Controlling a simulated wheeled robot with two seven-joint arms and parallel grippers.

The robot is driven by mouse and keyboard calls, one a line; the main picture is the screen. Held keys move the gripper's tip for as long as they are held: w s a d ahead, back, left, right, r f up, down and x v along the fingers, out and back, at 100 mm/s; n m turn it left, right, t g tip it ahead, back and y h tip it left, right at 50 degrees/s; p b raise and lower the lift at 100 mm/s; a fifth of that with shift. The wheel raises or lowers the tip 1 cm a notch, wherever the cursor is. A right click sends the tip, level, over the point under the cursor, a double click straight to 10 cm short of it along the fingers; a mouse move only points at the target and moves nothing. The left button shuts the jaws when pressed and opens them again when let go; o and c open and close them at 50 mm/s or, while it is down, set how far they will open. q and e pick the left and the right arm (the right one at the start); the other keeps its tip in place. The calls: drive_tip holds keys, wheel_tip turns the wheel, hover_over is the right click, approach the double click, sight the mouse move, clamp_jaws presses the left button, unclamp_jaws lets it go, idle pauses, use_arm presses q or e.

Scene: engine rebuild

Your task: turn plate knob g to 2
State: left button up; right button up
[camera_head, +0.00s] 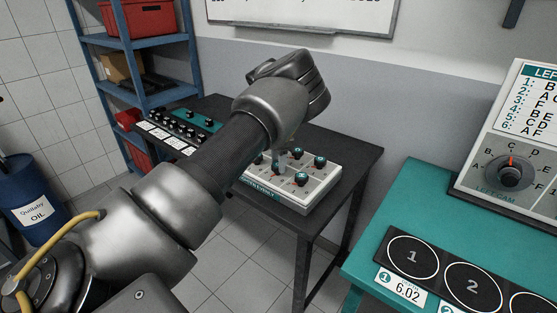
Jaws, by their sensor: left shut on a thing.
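A light grey control box (322,193) with several black and teal knobs and small red marks stands on the dark table. A teal label strip (262,191) runs along its front edge; its text is too small to read. My left arm reaches over the box, and my left gripper (281,164) points down at its knobs. It is shut on a knob in the rear part of the box, mostly hidden by the gripper. I cannot read the knob's letter or setting. Other knobs (301,179) stand free beside the gripper. My right gripper is not in view.
A second black and teal knob panel (178,128) lies left on the dark table (352,159). A teal bench (408,206) at right holds a dial box (475,178) and a black mat with numbered circles (440,262). A blue shelf (160,98) stands behind.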

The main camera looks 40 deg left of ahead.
use_arm(q)
drive_tip(key=m, duration=0.2)
drive_tip(key=shift+m, duration=0.4)
drive_tip(key=m+p, duration=0.1)
drive_tip(key=m, duration=0.1)
drive_tip(key=shift+r+m, duration=0.1)
drive_tip(key=shift+m, duration=0.2)
drive_tip(key=shift+d+m+p, duration=0.1)
drive_tip(key=shift+m+p, duration=0.65)
drive_tip(key=shift+m, duration=0.35)
drive_tip(key=shift+m+p, duration=0.55)
drive_tip(key=shift+m, duration=0.15)
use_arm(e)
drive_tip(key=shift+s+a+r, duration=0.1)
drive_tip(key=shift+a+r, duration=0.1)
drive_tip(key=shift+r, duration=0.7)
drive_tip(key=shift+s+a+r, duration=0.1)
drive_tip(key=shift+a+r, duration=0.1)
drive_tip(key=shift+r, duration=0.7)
use_arm(q)
drive_tip(key=o, duration=0.8)
drive_tip(key=shift+o, duration=0.9)
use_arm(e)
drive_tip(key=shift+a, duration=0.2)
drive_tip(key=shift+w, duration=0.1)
